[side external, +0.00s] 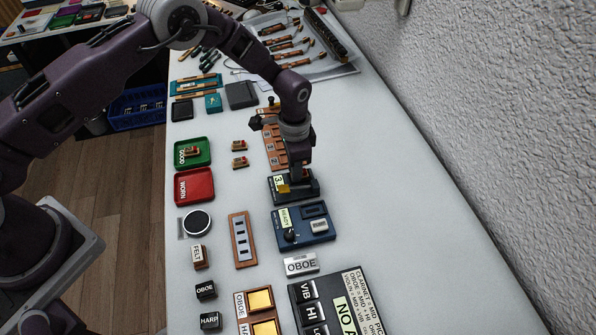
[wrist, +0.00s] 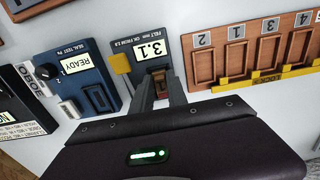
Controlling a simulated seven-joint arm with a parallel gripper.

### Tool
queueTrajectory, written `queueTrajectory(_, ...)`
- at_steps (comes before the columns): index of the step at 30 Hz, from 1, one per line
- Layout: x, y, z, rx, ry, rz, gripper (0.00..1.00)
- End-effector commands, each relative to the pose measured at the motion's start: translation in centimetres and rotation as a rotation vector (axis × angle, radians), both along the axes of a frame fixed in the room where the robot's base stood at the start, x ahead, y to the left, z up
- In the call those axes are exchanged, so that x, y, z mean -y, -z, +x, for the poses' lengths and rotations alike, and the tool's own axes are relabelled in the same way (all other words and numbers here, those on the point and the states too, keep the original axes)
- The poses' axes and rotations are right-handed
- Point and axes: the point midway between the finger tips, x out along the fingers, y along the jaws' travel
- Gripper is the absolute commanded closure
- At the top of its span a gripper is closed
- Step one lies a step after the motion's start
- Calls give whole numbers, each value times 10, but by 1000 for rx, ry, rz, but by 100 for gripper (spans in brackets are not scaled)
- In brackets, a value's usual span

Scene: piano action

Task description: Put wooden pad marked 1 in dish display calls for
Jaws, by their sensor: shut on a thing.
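My gripper (wrist: 161,92) is shut on a small wooden pad (wrist: 160,84) with a reddish top, at the slot of the felt gauge (wrist: 152,52). Its number cannot be read. In the side view my gripper (side external: 297,180) points down over the gauge (side external: 278,198). The gauge display (wrist: 150,49) looks to read 3.1; the label above it seems to say felt is OK from 2.8. The green GOOD dish (side external: 205,160) holds one pad (side external: 192,151). The red WORN dish (side external: 208,178) beside it looks empty.
Two loose pads (side external: 239,146) (side external: 240,161) lie between the dishes and the numbered rack (wrist: 247,62), whose visible slots look empty. A blue tester showing READY (side external: 285,218) stands close to the gauge. The table on the right is clear up to the wall.

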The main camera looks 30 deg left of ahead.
Motion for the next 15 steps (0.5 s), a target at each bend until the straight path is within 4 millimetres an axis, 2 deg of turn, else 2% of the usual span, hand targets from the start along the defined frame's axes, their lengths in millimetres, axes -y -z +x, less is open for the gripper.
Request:
queueTrajectory(4, 0, -21, 1, 4, 0, -1, 100)
queueTrajectory(9, 0, -66, 1, 5, -1, -1, 100)
queueTrajectory(12, 0, -86, 1, 4, -1, -1, 100)
queueTrajectory(15, 0, -97, 0, 2, 0, -1, 100)
